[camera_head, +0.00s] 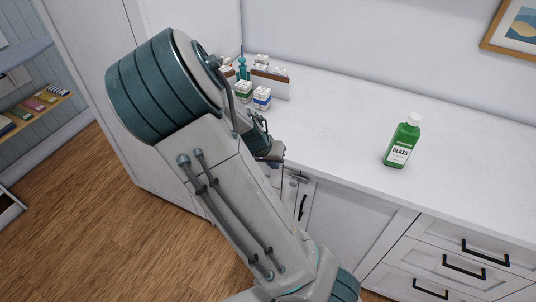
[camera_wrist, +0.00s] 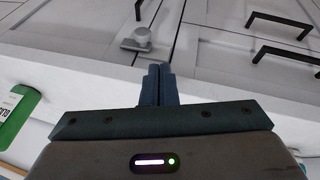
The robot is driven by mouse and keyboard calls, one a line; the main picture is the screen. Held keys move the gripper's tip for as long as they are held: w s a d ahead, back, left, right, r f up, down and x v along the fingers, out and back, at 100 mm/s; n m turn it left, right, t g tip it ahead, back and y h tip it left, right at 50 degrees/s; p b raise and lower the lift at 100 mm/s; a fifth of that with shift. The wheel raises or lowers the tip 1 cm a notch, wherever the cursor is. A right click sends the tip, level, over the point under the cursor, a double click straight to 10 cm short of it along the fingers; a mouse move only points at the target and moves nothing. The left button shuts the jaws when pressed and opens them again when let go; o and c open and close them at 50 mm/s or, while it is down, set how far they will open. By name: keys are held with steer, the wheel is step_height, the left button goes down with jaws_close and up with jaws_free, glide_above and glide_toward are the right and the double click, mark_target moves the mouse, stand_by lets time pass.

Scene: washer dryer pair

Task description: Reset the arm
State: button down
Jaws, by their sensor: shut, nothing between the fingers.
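My arm crosses the middle of the head view, with a large teal joint raised at the upper left. My gripper (camera_head: 272,155) is partly hidden behind the arm in the head view, near the front edge of the counter. In the wrist view my gripper (camera_wrist: 158,84) shows its two dark blue fingers shut together, with nothing held between them. The fingers point toward the white cabinet fronts (camera_wrist: 90,30).
A green bottle labelled GLASS (camera_head: 402,142) stands upright on the white counter (camera_head: 335,120). Drawers (camera_head: 460,250) line the right front. Wooden floor (camera_head: 110,235) is clear at left.

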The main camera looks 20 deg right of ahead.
steer(key=shift+v, duration=2.05)
steer(key=s+a+r+n+t+y, duration=0.1)
steer(key=s+a+r+n+y, duration=0.1)
steer(key=s+a+r+n, duration=0.2)
steer(key=s+a+r+n+t+y, duration=0.1)
steer(key=s+a+r, duration=0.4)
steer(key=s+r, duration=0.6)
steer(key=shift+s+r+n+y, duration=0.25)
steer(key=shift+s+n+y, duration=0.6)
steer(key=shift+n, duration=0.55)
